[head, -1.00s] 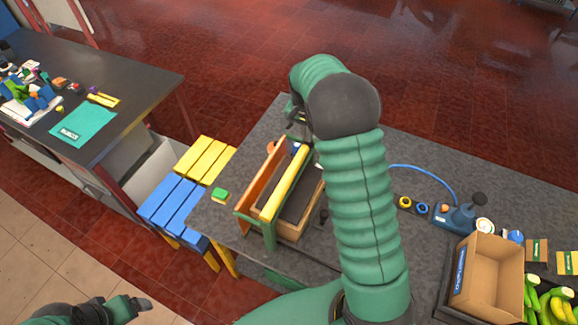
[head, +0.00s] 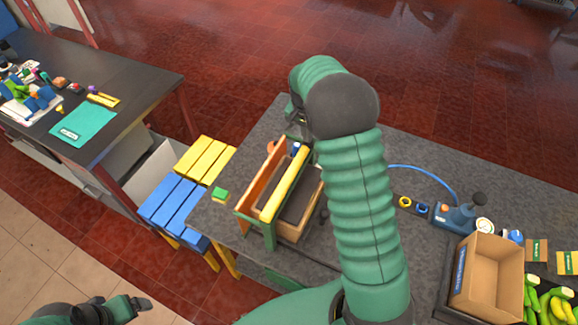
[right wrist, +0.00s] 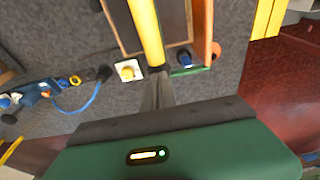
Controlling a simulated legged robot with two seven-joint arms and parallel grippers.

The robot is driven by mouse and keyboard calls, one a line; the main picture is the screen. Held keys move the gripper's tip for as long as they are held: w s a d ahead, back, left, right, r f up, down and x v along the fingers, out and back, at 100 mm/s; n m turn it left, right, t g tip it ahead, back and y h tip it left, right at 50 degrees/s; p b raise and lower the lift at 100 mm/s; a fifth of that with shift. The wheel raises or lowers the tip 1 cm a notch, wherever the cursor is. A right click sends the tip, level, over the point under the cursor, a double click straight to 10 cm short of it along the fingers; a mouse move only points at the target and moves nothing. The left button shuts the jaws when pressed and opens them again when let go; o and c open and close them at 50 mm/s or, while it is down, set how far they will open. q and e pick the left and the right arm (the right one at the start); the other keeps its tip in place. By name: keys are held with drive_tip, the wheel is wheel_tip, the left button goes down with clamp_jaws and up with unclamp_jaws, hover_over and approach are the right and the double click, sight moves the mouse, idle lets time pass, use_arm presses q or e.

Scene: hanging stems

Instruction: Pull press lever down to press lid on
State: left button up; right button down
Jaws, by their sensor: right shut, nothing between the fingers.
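A blue device with a black-knobbed lever (head: 477,199) stands on the grey table at the right; it also shows at the left of the right wrist view (right wrist: 30,95). I see no separate lid that I can name for sure. My right gripper (head: 293,112) is at the far end of the wooden and green frame, partly hidden behind my own arm. In the right wrist view its fingers (right wrist: 158,82) are together and empty, close to the end of a yellow bar (right wrist: 147,30). My left gripper (head: 135,304) is low at the left, away from the table; its jaws are unclear.
The frame has an orange board (head: 262,185) beside the yellow bar. A green and yellow sponge (head: 220,194) lies left of it. An open cardboard box (head: 487,280) stands near bananas (head: 553,302). A blue and yellow stool (head: 185,190) stands left, near another table (head: 130,85).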

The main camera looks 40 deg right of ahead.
drive_tip(key=shift+f, duration=0.3)
idle(0.6)
drive_tip(key=shift+s+a+f, duration=0.1)
idle(1.0)
wheel_tip(320, 180, up, 2)
drive_tip(key=shift+p, duration=0.75)
wheel_tip(320, 180, up, 4)
drive_tip(key=p, duration=0.3)
wheel_tip(320, 180, up, 2)
drive_tip(key=shift+r+p, duration=0.1)
drive_tip(key=shift+p, duration=0.7)
